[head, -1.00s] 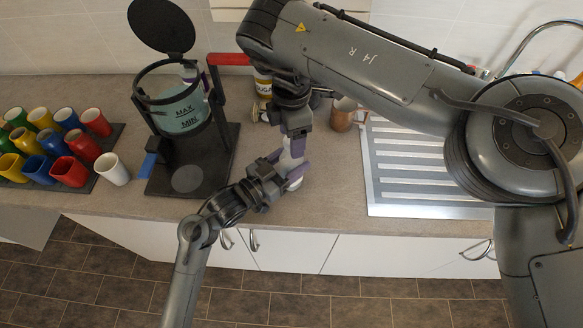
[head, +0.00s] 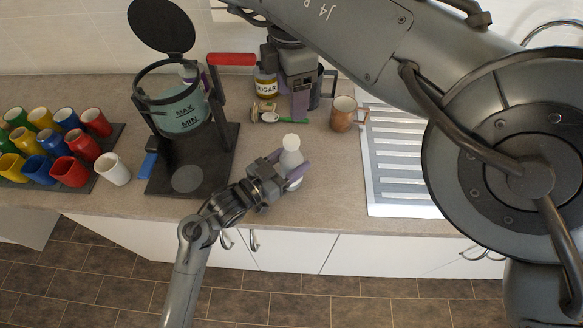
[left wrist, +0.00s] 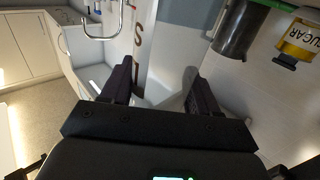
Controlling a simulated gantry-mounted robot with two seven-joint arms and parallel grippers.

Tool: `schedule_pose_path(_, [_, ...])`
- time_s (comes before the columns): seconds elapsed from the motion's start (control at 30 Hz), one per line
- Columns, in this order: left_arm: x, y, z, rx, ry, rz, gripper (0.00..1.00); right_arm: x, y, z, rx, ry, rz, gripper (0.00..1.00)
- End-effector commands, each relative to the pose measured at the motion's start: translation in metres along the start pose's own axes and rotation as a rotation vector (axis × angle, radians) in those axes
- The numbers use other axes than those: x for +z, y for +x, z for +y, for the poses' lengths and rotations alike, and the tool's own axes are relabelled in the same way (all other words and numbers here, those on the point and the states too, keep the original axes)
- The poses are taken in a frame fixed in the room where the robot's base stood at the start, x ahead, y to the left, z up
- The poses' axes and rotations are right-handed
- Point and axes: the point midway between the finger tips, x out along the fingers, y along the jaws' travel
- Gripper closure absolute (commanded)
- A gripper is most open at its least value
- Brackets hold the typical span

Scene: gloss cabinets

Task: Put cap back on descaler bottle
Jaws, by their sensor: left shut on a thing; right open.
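The white descaler bottle (head: 291,160) stands upright near the counter's front. A white round cap (head: 291,141) sits on top of its neck; from here I cannot tell how tightly it is seated. My left gripper (head: 287,168) is shut around the bottle's body from the lower left. In the left wrist view the bottle (left wrist: 166,45) fills the space between the two dark fingers, with part of its lettering showing. My right gripper (head: 300,108) is open and empty, behind the bottle and apart from it.
Left stands a black-framed kettle-like holder (head: 185,115) with a red handle. Behind are a sugar jar (head: 266,85) and small items. A copper mug (head: 343,113) stands beside the ribbed sink drainer (head: 400,160). Coloured cups (head: 70,171) are far left. Counter right of the bottle is clear.

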Motion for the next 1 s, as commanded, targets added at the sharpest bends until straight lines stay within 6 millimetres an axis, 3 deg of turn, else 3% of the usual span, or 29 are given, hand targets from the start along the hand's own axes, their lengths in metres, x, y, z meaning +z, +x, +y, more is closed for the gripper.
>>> schedule_pose_path(0.3, [0.001,0.000,0.000,0.000,0.000,-0.001,1.00,-0.001,-0.001,0.000,0.000,-0.001,0.001,0.34])
schedule_pose_path(0.33, [0.001,0.000,0.000,0.000,0.000,-0.001,0.35,0.000,-0.001,0.000,0.000,-0.001,0.001,0.34])
schedule_pose_path(0.5, [0.001,0.000,0.000,0.000,0.000,-0.001,0.10,0.000,-0.001,0.000,0.000,-0.001,0.000,0.34])
schedule_pose_path(0.83, [0.001,-0.002,0.000,0.000,0.000,-0.001,0.10,0.000,0.000,0.000,0.000,-0.001,0.000,0.34])
schedule_pose_path(1.0, [0.001,-0.016,-0.001,-0.001,0.002,-0.001,0.10,0.000,0.001,0.000,0.000,-0.001,0.000,0.34])
